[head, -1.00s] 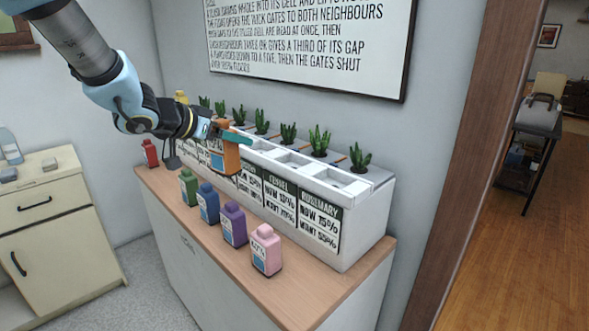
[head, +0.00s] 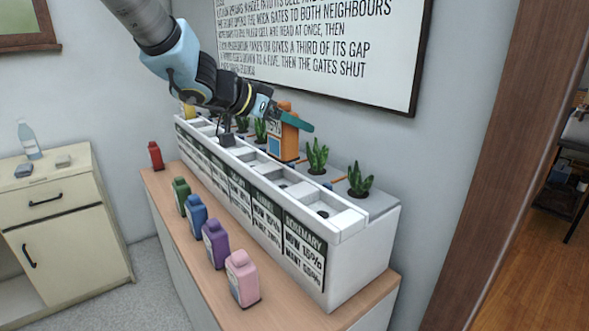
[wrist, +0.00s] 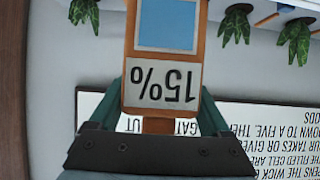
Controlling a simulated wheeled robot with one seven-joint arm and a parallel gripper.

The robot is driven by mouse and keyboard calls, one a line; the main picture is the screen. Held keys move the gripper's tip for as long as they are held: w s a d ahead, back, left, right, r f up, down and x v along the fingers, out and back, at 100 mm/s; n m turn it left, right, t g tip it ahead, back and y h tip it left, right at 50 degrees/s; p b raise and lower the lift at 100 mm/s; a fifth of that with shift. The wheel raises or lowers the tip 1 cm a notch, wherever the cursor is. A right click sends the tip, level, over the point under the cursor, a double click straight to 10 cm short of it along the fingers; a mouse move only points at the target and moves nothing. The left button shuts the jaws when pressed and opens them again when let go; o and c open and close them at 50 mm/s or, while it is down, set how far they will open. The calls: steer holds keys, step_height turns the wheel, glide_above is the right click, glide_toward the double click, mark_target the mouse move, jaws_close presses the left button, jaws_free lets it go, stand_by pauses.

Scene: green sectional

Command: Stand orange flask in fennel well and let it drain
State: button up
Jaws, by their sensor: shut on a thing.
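The orange flask (head: 290,143), with a blue patch and a white 15% label, is held upright in my gripper (head: 288,116). In the wrist view the flask (wrist: 127,65) is between the two teal fingers (wrist: 165,108). In the head view it overlaps the back of the white planter (head: 368,240), between plants; its height above it is hard to tell. Open square wells run along the planter top. The rightmost front panel reads ROSEMARY, NOW 15%, WANT 55%. The panel to its left (head: 266,218) probably marks the fennel well (head: 283,180); its name is hard to read.
Red, green, blue, purple and pink (head: 242,278) bottles stand along the wooden counter (head: 205,283) in front of the planter. Plants (head: 317,157) line its back edge. A rules board (head: 320,45) hangs behind.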

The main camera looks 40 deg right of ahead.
mark_target(292, 154)
step_height(292, 154, down, 7)
steer(key=shift+f+b, duration=0.2)
steer(key=shift+b, duration=0.35)
steer(key=shift+f, duration=0.1)
steer(key=o, duration=1.4)
